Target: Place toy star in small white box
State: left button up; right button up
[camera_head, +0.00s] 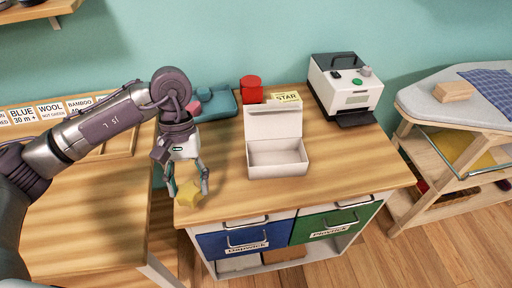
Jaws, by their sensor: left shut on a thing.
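A yellow toy star (188,192) is held between the fingertips of my left gripper (187,190), at the front left corner of the wooden cabinet top. The gripper points down and is shut on the star. I cannot tell whether the star touches the top or hangs just above it. The small white box (279,171) stands on the cabinet top to the right of the star, with its lid raised at the back. Its inside looks empty. My right gripper is not in view.
A "STAR" label (287,97), a red jar (252,90) and a teal tray (214,106) stand behind the box. A white machine (345,88) stands at the back right. The cabinet top (235,195) is clear between star and box. An ironing board (450,100) stands far right.

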aim_at(276, 158)
jog(key=l, duration=0.7)
jog(key=k+l, duration=0.15)
jog(key=l, duration=0.5)
jog(key=l+u, duration=0.1)
jog(key=l, duration=0.6)
jog(key=k, duration=0.05)
